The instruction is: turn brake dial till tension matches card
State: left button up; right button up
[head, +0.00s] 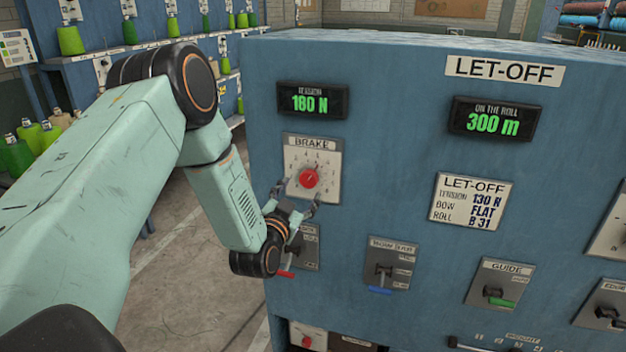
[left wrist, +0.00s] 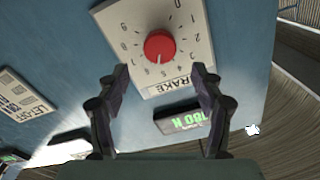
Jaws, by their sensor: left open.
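The brake dial (head: 309,178) is a red knob on a white numbered plate labelled BRAKE, on the blue let-off cabinet. It also shows in the left wrist view (left wrist: 159,46), ahead of the fingers. The tension display (head: 313,101) above it reads what looks like 180 N or 160 N in green. The let-off card (head: 471,203) to the right lists tension 130 N, bow flat and roll B 31. My left gripper (head: 297,194) is open and empty just below the dial, its fingers apart and not around the knob. My right gripper is not in view.
A display (head: 497,120) reads 300 m on the roll. Levers with red (head: 285,274), blue (head: 380,290) and green (head: 501,302) handles sit below, the red one close to my gripper. Shelves with green cones stand behind at left. The floor between is clear.

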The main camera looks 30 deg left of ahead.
aim_at(308, 180)
pick_arm(q)
jog(key=x, duration=0.7)
jog(key=shift+w+p, duration=0.1)
jog(key=shift+p, duration=0.25)
jog(key=shift+w+a+f, duration=0.3)
jog(key=shift+w, duration=0.25)
jog(key=shift+d+r, duration=0.1)
jog(key=shift+s+d+r, duration=0.1)
jog(key=shift+s+r, duration=0.05)
jog(key=shift+s, duration=0.05)
jog(key=shift+c, duration=1.4)
jog(key=shift+w, duration=0.1)
jog(key=c, duration=0.9)
